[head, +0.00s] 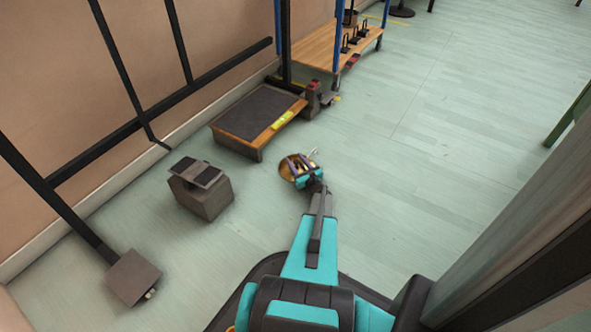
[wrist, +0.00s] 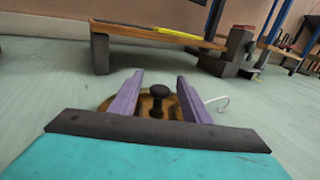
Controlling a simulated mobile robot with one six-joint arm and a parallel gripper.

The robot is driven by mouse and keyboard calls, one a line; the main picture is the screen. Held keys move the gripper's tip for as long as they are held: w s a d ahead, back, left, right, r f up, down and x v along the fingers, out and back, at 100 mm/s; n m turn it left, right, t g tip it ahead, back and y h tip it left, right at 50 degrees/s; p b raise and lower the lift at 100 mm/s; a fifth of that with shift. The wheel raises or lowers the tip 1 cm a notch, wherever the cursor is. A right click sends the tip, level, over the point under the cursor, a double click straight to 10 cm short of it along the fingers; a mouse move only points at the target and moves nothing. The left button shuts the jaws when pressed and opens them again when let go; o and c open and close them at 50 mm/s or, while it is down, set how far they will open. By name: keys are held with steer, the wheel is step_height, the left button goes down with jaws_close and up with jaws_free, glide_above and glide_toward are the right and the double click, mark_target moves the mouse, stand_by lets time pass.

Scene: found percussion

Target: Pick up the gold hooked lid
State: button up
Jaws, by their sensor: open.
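The gold hooked lid (head: 287,172) lies on the green floor in the head view, partly hidden by my gripper. In the wrist view the lid (wrist: 176,111) shows as a gold-brown round with a black knob (wrist: 158,93) standing up in its middle. A thin white hook (wrist: 217,100) curves out at its right side. My gripper (head: 296,162) is open over the lid. In the wrist view its two purple fingers (wrist: 158,88) are on either side of the knob, with a gap to each. Whether they touch the lid cannot be told.
A low wooden platform with a dark top (head: 255,114) stands just beyond the lid. A grey block with dark pads (head: 203,190) stands to the left. A wooden bench (head: 318,48) is farther back. The floor to the right (head: 440,150) is clear.

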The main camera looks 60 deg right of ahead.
jaws_close()
stand_by(0.3)
steer(key=shift+r, duration=0.1)
steer(key=shift+r+p, duration=0.5)
steer(key=shift+r, duration=0.2)
steer(key=r+p, duration=0.1)
steer(key=r, duration=0.1)
steer(key=shift+s+r+p, duration=0.3)
steer(key=shift+p, duration=0.1)
steer(key=s+a+p, duration=0.3)
steer(key=s+p, duration=0.1)
steer(key=s, duration=1.1)
steer(key=shift+a+r+p, duration=0.3)
steer(key=shift+a+r, duration=0.1)
steer(key=shift+r, duration=0.05)
steer(key=shift+w, duration=0.15)
